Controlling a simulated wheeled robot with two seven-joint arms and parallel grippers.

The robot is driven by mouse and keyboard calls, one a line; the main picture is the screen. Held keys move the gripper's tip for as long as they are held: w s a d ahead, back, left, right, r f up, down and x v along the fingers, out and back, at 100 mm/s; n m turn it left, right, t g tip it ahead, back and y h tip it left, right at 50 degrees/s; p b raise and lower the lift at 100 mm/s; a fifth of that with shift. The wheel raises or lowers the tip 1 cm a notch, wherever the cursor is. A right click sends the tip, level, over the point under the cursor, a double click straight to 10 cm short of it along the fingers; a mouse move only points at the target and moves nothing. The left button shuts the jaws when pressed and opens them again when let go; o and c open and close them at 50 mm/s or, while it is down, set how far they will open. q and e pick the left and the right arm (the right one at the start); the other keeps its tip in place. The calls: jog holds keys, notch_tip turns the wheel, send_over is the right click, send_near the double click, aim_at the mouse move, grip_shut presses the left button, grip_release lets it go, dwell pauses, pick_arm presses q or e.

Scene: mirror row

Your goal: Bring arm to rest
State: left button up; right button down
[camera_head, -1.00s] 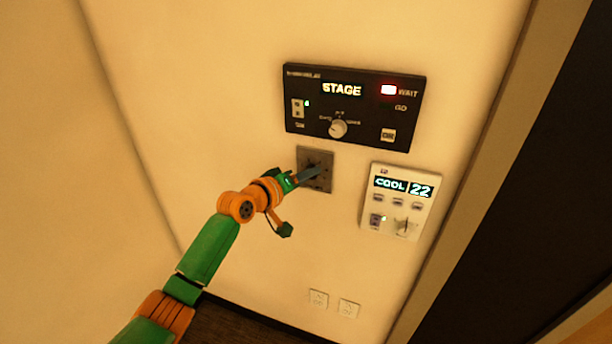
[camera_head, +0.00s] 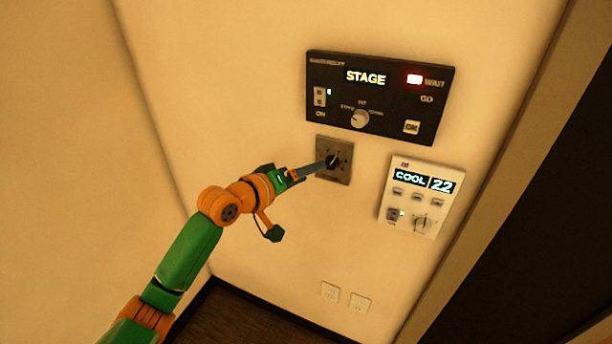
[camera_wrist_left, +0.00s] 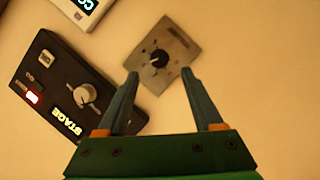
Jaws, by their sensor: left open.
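My left gripper (camera_head: 318,168) reaches in from the left toward a small grey plate with a black knob (camera_head: 333,161) on the wall. In the left wrist view the two fingers of the left gripper (camera_wrist_left: 159,76) are spread apart with nothing between them. The grey plate (camera_wrist_left: 178,42) lies beyond the fingertips there, and its black knob (camera_wrist_left: 159,59) is in plain sight. In the head view the fingers overlap the plate's left part; any gap to the wall is hard to judge. My right gripper is not in view.
Above the plate is a black panel (camera_head: 392,72) reading STAGE, with a red WAIT light. To the right is a white panel (camera_head: 410,222) reading COOL 22. Two wall plates (camera_head: 345,297) sit low down. A dark doorway is at the right. The wall at left is bare.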

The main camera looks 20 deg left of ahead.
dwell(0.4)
pick_arm(q)
jog(key=s+a+f+g+y, duration=0.1)
jog(key=s+f+g, duration=0.15)
jog(key=f, duration=0.85)
jog(key=s+a+f+m+g+y, duration=0.15)
jog(key=s+f, duration=0.25)
jog(key=f, duration=0.6)
jog(key=s+a+f+g+y, duration=0.2)
jog(key=s+f, duration=0.1)
jog(key=f, duration=0.8)
jog(key=s+d+f+m+g, duration=0.2)
jog(key=s+f+g, duration=0.1)
jog(key=s+f, duration=1)
jog(key=s+d+f+m+g, duration=0.2)
jog(key=s+f, duration=0.1)
jog(key=s, duration=0.8)
jog(key=s+d+f+m+g, duration=0.2)
jog(key=s+f+m, duration=0.1)
jog(key=s, duration=0.8)
jog(key=shift+s, duration=0.4)
jog(key=shift+w, duration=0.1)
